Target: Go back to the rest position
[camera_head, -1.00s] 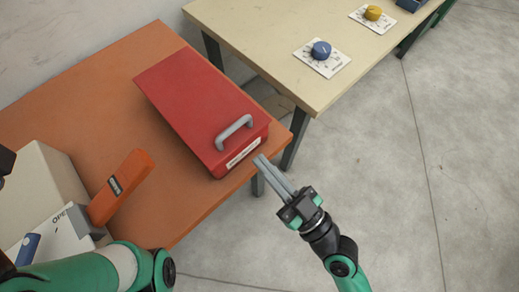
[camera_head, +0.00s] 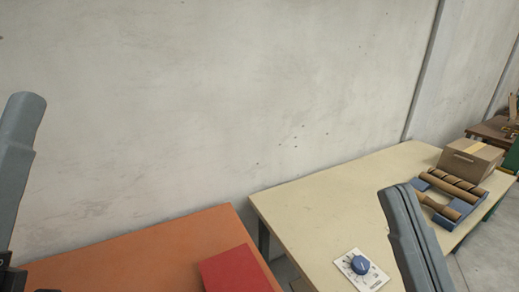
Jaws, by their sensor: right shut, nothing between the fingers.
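My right gripper (camera_head: 397,190) shows at the lower right of the head view, its grey fingers pointing up. The fingers are together with nothing between them, and in the picture they stand in front of the cream table. My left gripper (camera_head: 25,100) is partly in view at the left edge as one grey finger pointing up. The rest of it is cut off, so its opening cannot be told. Part of a red box (camera_head: 236,271) shows at the bottom edge, on the orange table (camera_head: 140,255).
The cream table (camera_head: 310,215) carries a blue dial on a white plate (camera_head: 361,270), a blue rack with wooden rollers (camera_head: 452,188) and a cardboard box (camera_head: 470,157). A grey wall (camera_head: 220,90) stands behind. Grey floor shows at the lower right.

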